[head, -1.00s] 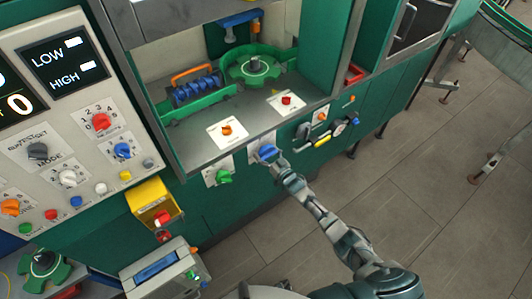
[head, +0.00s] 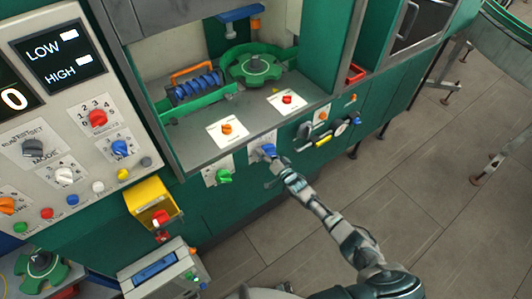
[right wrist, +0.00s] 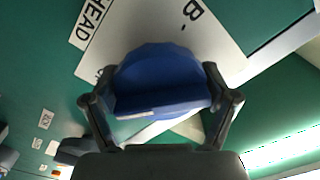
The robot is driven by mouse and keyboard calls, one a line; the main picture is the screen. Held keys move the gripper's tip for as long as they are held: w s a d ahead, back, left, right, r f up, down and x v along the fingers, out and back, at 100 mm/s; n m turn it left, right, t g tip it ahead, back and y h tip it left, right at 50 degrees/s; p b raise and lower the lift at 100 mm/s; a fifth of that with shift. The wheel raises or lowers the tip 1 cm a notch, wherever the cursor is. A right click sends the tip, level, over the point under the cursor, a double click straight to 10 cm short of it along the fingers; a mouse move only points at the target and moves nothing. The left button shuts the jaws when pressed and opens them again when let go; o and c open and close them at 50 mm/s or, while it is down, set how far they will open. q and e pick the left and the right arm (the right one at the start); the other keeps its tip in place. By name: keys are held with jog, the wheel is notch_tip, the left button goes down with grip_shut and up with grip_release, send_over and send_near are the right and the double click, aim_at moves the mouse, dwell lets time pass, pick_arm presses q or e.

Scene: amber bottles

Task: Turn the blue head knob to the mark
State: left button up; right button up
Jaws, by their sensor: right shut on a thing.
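The blue head knob (head: 268,150) sits on a white label plate (right wrist: 215,45) on the green front panel, below the work bay's ledge. My right gripper (head: 276,170) is at the knob, coming from below. In the right wrist view, the knob (right wrist: 160,75) fills the space between the two fingers of my right gripper (right wrist: 158,88), which are shut on its sides. A pale line (right wrist: 136,115) shows on the knob's grip bar. The plate carries the word HEAD (right wrist: 92,24) and a letter B. The mark cannot be made out. My left gripper is not in view.
A green knob (head: 223,176) is left of the head knob. Orange (head: 227,129) and red (head: 287,99) knobs are on the ledge above. Black and yellow handles (head: 322,140) stick out to the right. A yellow box (head: 152,198) juts out lower left.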

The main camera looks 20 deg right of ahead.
jog(key=shift+s+f, duration=0.15)
jog(key=shift+f, duration=0.35)
jog(key=o, duration=1)
jog(key=shift+c, duration=0.2)
jog(key=shift+r, duration=0.15)
jog(key=shift+d+r, duration=0.1)
jog(key=v, duration=1.1)
jog(key=shift+s+d, duration=0.15)
jog(key=shift+s, duration=0.15)
